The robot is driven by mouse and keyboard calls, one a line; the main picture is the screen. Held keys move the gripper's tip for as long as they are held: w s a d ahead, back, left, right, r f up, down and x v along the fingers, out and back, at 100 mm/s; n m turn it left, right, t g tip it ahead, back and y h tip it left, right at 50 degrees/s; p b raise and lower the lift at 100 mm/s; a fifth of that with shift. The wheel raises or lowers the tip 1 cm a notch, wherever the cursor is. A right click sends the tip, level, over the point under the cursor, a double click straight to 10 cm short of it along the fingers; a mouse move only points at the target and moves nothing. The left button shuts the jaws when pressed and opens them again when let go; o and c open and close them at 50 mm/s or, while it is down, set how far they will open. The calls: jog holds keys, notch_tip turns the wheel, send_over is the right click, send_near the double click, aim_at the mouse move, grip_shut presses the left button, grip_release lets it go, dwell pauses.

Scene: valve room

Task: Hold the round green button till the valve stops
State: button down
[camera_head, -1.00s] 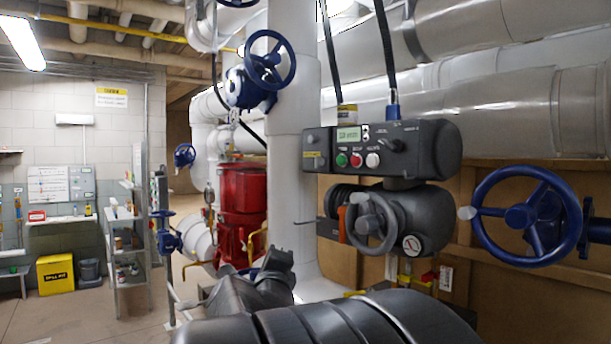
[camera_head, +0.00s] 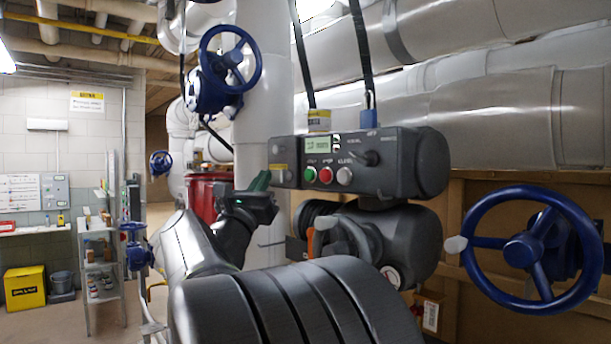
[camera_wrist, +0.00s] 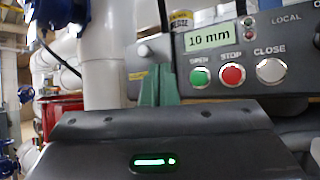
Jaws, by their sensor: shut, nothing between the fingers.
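The round green button (camera_head: 310,174) is the leftmost of three on the front of a dark grey valve actuator box (camera_head: 405,170). In the wrist view the green button (camera_wrist: 200,77) is labelled OPEN, beside a red STOP button (camera_wrist: 232,75) and a white CLOSE button (camera_wrist: 270,70). The display (camera_wrist: 208,38) above reads 10 mm. My gripper (camera_head: 262,180) is shut and empty, a little left of the green button. Its green fingertips (camera_wrist: 158,84) also show in the wrist view, left of the button and apart from it in the picture.
A grey handwheel (camera_head: 340,240) sits below the box. A large blue handwheel (camera_head: 530,250) stands to the right, and another blue handwheel (camera_head: 230,56) is above left. A red vessel (camera_head: 205,195) stands behind my arm. Two black cables rise from the box.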

aim_at(310, 174)
jog(key=shift+w+d, duration=0.1)
jog(key=shift+w+d+p, duration=0.25)
jog(key=shift+w+d, duration=0.6)
jog(key=shift+d, duration=0.3)
jog(key=shift+w+d+p, duration=0.3)
jog(key=shift+w+d, duration=0.55)
jog(key=shift+d, duration=0.35)
jog(key=shift+w+d+p, duration=0.25)
jog(key=shift+w+d, duration=0.6)
jog(key=shift+d, duration=0.3)
jog(key=shift+w+d+f+b, duration=0.1)
jog(key=shift+d+b, duration=0.1)
jog(key=shift+b, duration=0.25)
jog(key=shift+w+d, duration=0.15)
